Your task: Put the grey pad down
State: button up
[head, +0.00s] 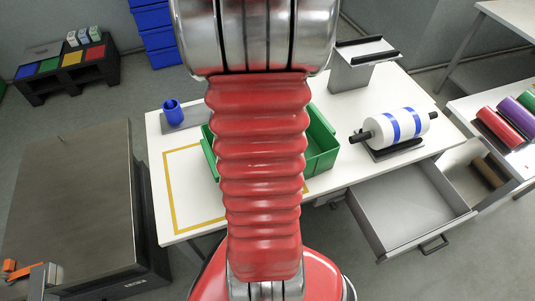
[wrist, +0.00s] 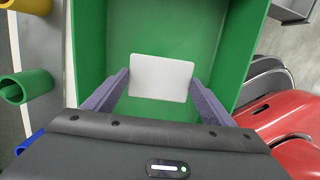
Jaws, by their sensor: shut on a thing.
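The grey pad (wrist: 161,78) is a pale, flat rectangle with rounded corners in the wrist view. My gripper (wrist: 160,84) is shut on it, one purple-grey finger at each side edge. The pad is over the inside of the green bin (wrist: 88,45); how high it is above the bin's floor I cannot tell. In the head view the green bin (head: 322,150) stands on the white table, partly hidden behind my red arm. My gripper and the pad are hidden there.
A yellow-outlined square (head: 173,200) lies on the table, left of the bin. A white roll with blue bands (head: 394,127) is to the right. An open drawer (head: 410,210) juts out in front. Yellow and green tubes (wrist: 24,87) are beside the bin.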

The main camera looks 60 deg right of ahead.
jog(key=shift+f, duration=2.4)
jog(key=shift+f, duration=1.9)
jog(key=shift+f, duration=0.1)
jog(key=o, duration=1)
jog(key=r, duration=0.8)
jog(key=w+a+r, duration=0.1)
jog(key=r, duration=0.3)
jog(key=shift+r, duration=0.1)
